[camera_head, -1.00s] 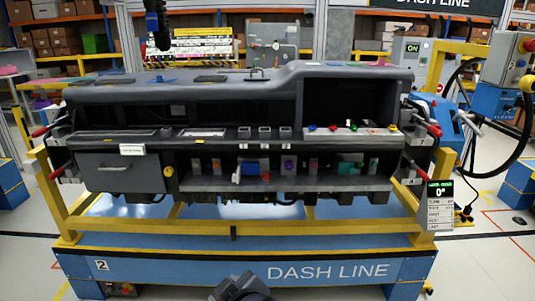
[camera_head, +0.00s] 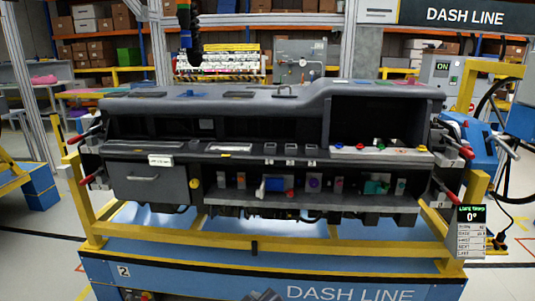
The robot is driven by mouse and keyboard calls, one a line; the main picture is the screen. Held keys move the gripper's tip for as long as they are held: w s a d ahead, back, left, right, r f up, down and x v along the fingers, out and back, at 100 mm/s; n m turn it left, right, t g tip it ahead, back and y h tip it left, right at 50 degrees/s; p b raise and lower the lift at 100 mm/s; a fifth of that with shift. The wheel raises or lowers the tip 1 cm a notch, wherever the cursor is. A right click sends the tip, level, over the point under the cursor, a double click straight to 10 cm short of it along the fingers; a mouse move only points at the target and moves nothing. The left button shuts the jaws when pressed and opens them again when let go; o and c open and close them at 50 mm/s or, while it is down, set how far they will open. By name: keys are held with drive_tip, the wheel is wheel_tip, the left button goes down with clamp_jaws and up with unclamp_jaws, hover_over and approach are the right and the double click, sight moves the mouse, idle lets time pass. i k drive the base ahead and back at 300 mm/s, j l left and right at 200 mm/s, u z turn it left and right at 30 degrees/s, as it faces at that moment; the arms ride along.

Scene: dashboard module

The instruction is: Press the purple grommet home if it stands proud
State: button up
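A small purple round piece (camera_head: 314,183), which looks like the grommet, sits in the lower open row of the grey dashboard module (camera_head: 225,104), right of centre. It is too small here to tell whether it stands proud or flush. Nothing of mine is near it. A dark part, apparently of my own arm, just shows at the bottom edge. No gripper fingers can be made out.
The dashboard rests in a yellow frame (camera_head: 190,246) on a blue base. Red clamp handles (camera_head: 87,180) stick out at both ends. Blue, green and grey parts flank the purple piece. A small display (camera_head: 471,215) hangs at the right. A dark hanging device (camera_head: 190,35) is above left.

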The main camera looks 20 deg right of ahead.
sight(312, 182)
drive_tip(key=i+j+z, duration=0.3)
drive_tip(key=i, duration=0.15)
drive_tip(key=i+j+z, duration=0.25)
drive_tip(key=i+j, duration=0.15)
